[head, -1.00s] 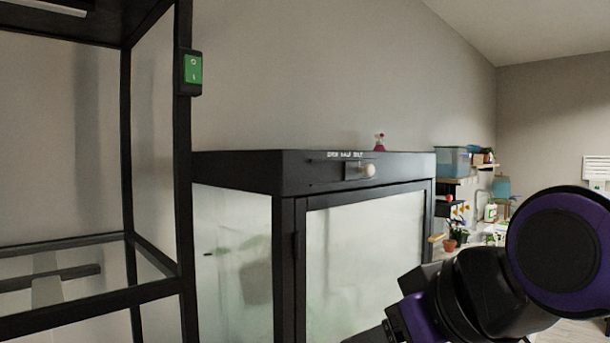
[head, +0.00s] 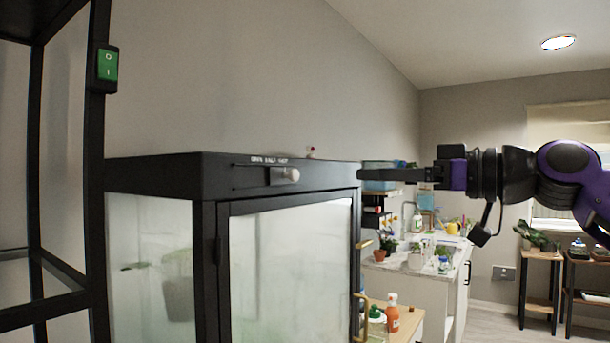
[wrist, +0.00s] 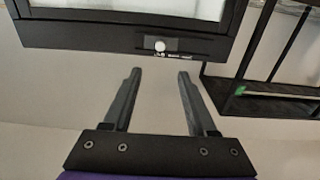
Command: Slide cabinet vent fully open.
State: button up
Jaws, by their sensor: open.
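The cabinet (head: 212,250) is black-framed with fogged glass panels. On the top front rail of the cabinet is the vent slider, a small plate with a pale round knob (head: 293,175), under white lettering that seems to read open, half, shut. The knob sits at the right part of its slot, near the last word. In the wrist view the knob (wrist: 160,46) is beyond and between my fingertips. My gripper (head: 362,175) is at rail height, to the right of the knob in the head view. Its fingers (wrist: 156,75) are apart, empty and not touching the knob.
A black shelf frame with a green switch (head: 107,64) stands left of the cabinet. A small pink-topped bottle (head: 310,152) shows behind the cabinet top. A counter with plants, an orange bottle (head: 392,312) and other bottles are at the right. Brass handles (head: 362,245) stick out at the cabinet's right side.

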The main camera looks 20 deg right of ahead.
aim_at(296, 175)
jog(key=p+x, duration=0.1)
jog(key=x, duration=1.3)
jog(key=shift+a+f, duration=0.1)
grip_shut()
dwell(0.8)
